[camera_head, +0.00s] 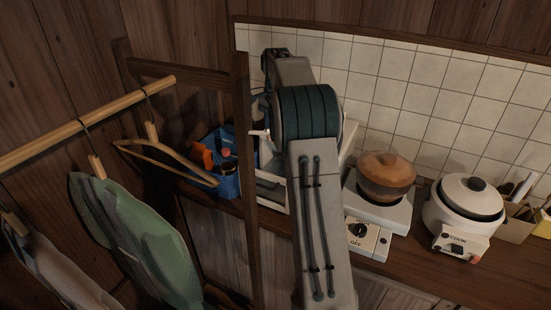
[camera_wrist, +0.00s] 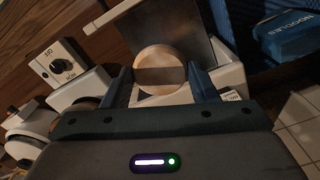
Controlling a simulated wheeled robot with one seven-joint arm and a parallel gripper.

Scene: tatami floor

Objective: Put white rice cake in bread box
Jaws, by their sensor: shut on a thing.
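The rice cake (camera_wrist: 160,66) is a pale round piece with a darker brown band across its middle in the wrist view. My gripper (camera_wrist: 162,80) is shut on it, one dark finger on each side. A white box (camera_wrist: 228,84), which looks like the bread box, lies beyond and around the fingers, with a grey panel (camera_wrist: 160,30) beside it. The rice cake appears over or at this box; its height above it is unclear. In the head view the white box (camera_head: 272,190) is partly hidden by my arm, and the rice cake does not show.
A blue basket (camera_head: 229,185) stands left of the box. A stove (camera_head: 375,240) with a brown pot (camera_head: 386,173) and a white rice cooker (camera_head: 462,215) stand to the right. A wooden post (camera_head: 245,180) and hanging clothes (camera_head: 135,235) are at the left.

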